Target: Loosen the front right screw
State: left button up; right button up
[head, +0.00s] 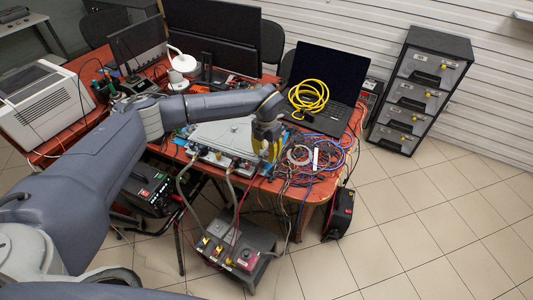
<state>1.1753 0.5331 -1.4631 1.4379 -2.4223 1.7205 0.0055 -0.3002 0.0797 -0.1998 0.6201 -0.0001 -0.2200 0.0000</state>
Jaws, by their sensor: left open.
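A flat light-grey plate-like unit (222,135) lies on the red-brown table, with fittings along its front edge. My left gripper (270,152) hangs over the right end of this unit, pointing down, with yellow on its fingers. It is open, and I see nothing held between the fingers. The front right screw is too small to make out or hidden by the gripper. My right gripper is not in view.
Tangled coloured cables (315,155) lie to the right of the gripper. A laptop (325,85) with a coiled yellow cable (308,97) stands behind. Monitors (212,30), a white lamp (180,62) and a printer (40,105) crowd the left and back. Drawers (420,90) stand apart at right.

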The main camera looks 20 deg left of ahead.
pick_arm(q)
jog(key=shift+f, duration=0.35)
grip_shut()
dwell(0.4)
